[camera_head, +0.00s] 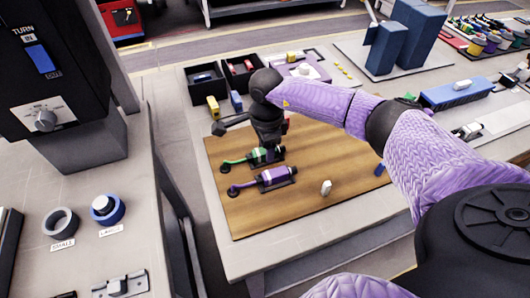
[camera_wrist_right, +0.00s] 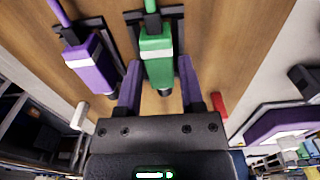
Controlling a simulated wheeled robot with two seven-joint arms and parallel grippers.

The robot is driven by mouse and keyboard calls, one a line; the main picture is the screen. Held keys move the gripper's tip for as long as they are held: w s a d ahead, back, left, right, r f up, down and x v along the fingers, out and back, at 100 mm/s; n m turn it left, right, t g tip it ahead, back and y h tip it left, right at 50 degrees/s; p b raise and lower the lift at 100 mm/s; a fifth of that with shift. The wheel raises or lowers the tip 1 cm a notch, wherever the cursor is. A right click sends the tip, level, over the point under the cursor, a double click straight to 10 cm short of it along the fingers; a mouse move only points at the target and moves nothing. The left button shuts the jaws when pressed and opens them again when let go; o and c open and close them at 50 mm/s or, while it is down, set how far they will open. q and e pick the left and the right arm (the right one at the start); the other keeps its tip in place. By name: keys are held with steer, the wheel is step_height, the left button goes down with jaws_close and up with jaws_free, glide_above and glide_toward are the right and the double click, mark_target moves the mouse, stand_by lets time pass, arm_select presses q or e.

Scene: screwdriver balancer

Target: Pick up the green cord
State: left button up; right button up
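A green screwdriver (camera_head: 258,156) lies in a dark holder on the wooden board (camera_head: 310,205); its green cord (camera_head: 233,162) runs left to a round end. A purple screwdriver (camera_head: 274,178) with a purple cord lies beside it, nearer the front. My right gripper (camera_head: 268,148) is over the green screwdriver and partly hides it in the head view. In the right wrist view, its purple fingers (camera_wrist_right: 160,82) are apart, one on each side of the green body (camera_wrist_right: 157,58), with gaps showing. The purple screwdriver (camera_wrist_right: 92,66) is left of the fingers. My left gripper is out of view.
Black bins (camera_head: 205,80) stand behind the board with small yellow and blue blocks at their front. A small white piece (camera_head: 326,187) stands on the board, right of the screwdrivers. Blue blocks (camera_head: 386,47) stand at the back right. The board's front is clear.

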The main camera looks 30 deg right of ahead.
jaws_close()
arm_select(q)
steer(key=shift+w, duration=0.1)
arm_select(e)
steer(key=shift+r, duration=0.1)
step_height(320, 180, up, 8)
steer(key=p, duration=0.2)
steer(key=shift+p, duration=0.35)
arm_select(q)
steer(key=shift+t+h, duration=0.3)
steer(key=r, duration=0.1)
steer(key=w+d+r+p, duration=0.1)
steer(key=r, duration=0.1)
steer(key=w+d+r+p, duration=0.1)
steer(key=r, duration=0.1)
arm_select(e)
step_height(320, 180, up, 5)
steer(key=shift+f, duration=0.15)
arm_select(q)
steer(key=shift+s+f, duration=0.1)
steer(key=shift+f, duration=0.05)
arm_select(e)
steer(key=shift+w+d, duration=0.1)
